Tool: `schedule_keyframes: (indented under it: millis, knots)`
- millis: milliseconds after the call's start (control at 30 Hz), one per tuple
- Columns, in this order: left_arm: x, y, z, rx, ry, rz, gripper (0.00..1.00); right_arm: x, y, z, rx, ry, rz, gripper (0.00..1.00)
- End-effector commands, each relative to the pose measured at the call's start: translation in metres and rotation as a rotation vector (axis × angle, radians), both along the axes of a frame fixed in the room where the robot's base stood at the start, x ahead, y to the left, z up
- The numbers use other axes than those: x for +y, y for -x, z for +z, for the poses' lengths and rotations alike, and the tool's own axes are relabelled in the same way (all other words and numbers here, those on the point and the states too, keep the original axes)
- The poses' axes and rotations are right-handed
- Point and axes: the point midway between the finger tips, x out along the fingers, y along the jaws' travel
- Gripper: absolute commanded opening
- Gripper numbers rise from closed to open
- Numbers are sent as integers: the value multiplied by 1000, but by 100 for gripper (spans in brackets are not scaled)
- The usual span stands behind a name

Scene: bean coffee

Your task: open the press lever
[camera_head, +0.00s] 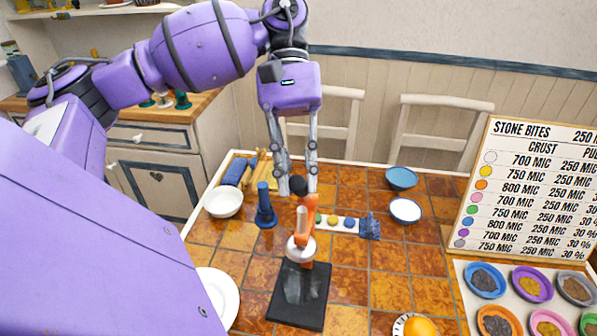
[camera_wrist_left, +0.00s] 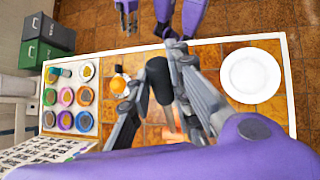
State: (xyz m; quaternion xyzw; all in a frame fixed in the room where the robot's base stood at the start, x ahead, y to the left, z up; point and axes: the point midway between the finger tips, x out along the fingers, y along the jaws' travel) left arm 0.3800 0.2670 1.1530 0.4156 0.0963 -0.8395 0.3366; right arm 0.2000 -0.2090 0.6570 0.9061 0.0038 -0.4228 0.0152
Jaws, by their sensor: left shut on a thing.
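The press (camera_head: 300,250) stands on a black base (camera_head: 299,297) on the tiled table, with an orange body and a white round part. Its orange lever (camera_head: 308,203) rises steeply to a black handle end. My left gripper (camera_head: 298,187) reaches down from above and is shut on that black handle end. In the left wrist view the black handle (camera_wrist_left: 160,80) lies between the two grey fingers. The press body is mostly hidden there. Grey fingers that look like my right gripper (camera_wrist_left: 128,16) show at the top of that view, clear of the press; their opening is unclear.
A blue tool (camera_head: 264,208) and a white bowl (camera_head: 223,202) stand left of the press. A palette with a blue cloth-like end (camera_head: 369,226) lies close on its right. A white plate (camera_head: 219,296), bowls (camera_head: 405,210), an orange (camera_head: 421,327) and a sign (camera_head: 530,190) surround it.

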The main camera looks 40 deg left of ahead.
Motion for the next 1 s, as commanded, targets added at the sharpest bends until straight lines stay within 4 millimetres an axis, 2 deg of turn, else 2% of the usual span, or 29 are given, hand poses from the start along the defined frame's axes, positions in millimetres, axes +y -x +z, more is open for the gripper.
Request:
schedule_keyframes:
  millis: [67, 100, 200, 233, 467, 633, 1000]
  knots:
    - [1, 0, -1, 1, -3, 2, 0, 0, -1, 1, -3, 0, 0, 40]
    - [1, 0, -1, 1, -3, 2, 24, 0, -2, 2, -5, 1, 1, 40]
    - [1, 0, -1, 1, -2, 1, 37, 0, -5, 3, -10, 0, 1, 40]
    - [1, 0, -1, 1, -2, 1, 39, 0, -5, 4, -11, 0, 1, 40]
    - [0, 0, 0, -1, -2, 1, 39, 1, -11, 5, -20, 0, 5, 40]
    - [3, -4, 6, -3, -1, 2, 39, 0, -8, 2, -13, 1, 5, 40]
    - [36, -33, 59, -3, -6, 1, 39, 1, -7, 3, -13, -1, 3, 40]
